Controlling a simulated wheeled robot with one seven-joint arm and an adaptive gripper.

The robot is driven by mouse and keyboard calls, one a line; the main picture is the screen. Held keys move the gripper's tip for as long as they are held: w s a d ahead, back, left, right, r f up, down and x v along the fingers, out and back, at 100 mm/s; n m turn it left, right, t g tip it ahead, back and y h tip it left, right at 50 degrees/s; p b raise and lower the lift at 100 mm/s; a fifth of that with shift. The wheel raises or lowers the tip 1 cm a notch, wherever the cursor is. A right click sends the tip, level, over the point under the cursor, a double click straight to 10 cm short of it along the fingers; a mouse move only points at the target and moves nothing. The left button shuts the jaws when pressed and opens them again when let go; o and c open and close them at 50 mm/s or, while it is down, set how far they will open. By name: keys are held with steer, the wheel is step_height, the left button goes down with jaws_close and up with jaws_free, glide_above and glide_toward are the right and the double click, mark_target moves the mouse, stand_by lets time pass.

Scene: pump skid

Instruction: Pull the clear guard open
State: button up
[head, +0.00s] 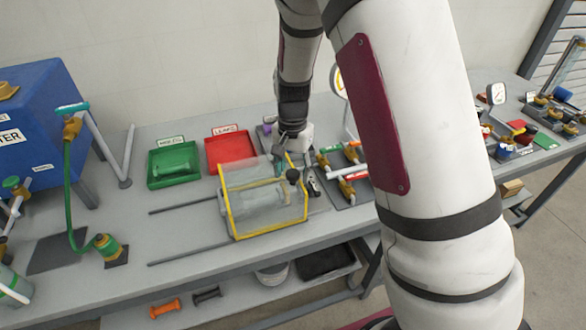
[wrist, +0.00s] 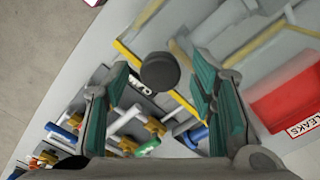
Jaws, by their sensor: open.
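The clear guard (head: 234,214) is a see-through box with yellow edges on the grey bench in the head view. A grey cylindrical part shows through it. A round black knob (head: 293,175) stands at its right end. In the wrist view the knob (wrist: 160,72) lies between the fingertips, with a yellow guard edge (wrist: 130,53) beside it. My gripper (wrist: 161,88) has its teal-padded fingers spread, with a gap on both sides of the knob. In the head view my gripper (head: 288,158) is at the guard's right end, partly hidden; I cannot tell its height over the knob.
Two dark rails (head: 185,204) run left from the guard over clear bench. A green tray (head: 174,165) and a red tray (head: 230,148) sit behind. A valve manifold (head: 345,178) stands close on the right. A green hose (head: 68,190) is at left.

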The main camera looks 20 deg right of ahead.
jaws_close()
steer(key=a+p, duration=0.1)
steer(key=a, duration=2.1)
steer(key=shift+a, duration=0.1)
jaws_free()
step_height(320, 180, up, 12)
